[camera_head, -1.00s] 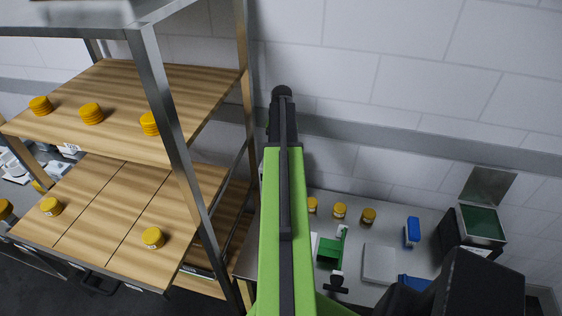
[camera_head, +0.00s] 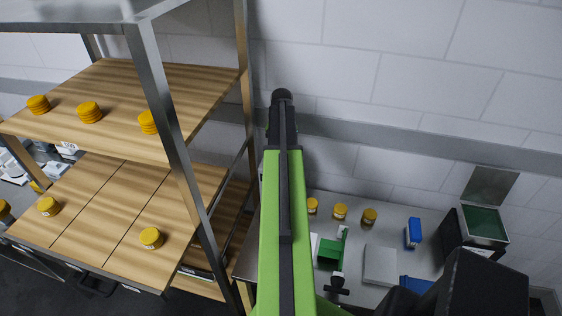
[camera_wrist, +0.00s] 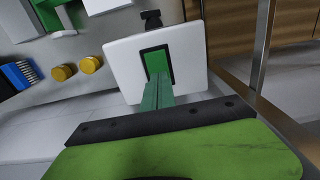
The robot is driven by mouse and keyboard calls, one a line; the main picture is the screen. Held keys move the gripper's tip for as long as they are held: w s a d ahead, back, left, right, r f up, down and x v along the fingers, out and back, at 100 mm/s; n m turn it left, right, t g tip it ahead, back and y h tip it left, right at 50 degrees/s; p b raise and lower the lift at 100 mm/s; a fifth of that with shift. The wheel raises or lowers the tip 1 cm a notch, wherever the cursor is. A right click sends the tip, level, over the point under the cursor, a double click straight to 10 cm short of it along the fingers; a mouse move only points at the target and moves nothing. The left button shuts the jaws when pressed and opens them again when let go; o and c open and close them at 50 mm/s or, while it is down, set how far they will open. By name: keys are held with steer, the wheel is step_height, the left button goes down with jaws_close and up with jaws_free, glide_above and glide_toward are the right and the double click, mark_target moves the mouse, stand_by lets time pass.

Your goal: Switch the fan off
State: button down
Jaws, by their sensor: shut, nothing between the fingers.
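A white switch plate (camera_wrist: 188,62) with a black-framed green rocker (camera_wrist: 157,60) is in the middle of the wrist view. I take it for the fan's switch; I cannot make out a fan. My gripper (camera_wrist: 157,82) is shut and empty, its narrow green fingers pointing at the rocker. The fingertips overlap the rocker's lower part in the picture; I cannot tell whether they touch it. In the head view my green arm hides the gripper and the switch.
A metal-framed rack with wooden shelves (camera_head: 110,210) stands left of my arm, holding several yellow jars. On the counter (camera_head: 385,213) to the right are yellow jars (camera_head: 340,211), a blue brush-like item (camera_head: 413,232), a green device (camera_head: 330,250) and an open-lidded bin (camera_head: 484,224).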

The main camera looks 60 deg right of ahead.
step_height(320, 180, up, 7)
steer(key=p, duration=0.7)
stand_by(0.5)
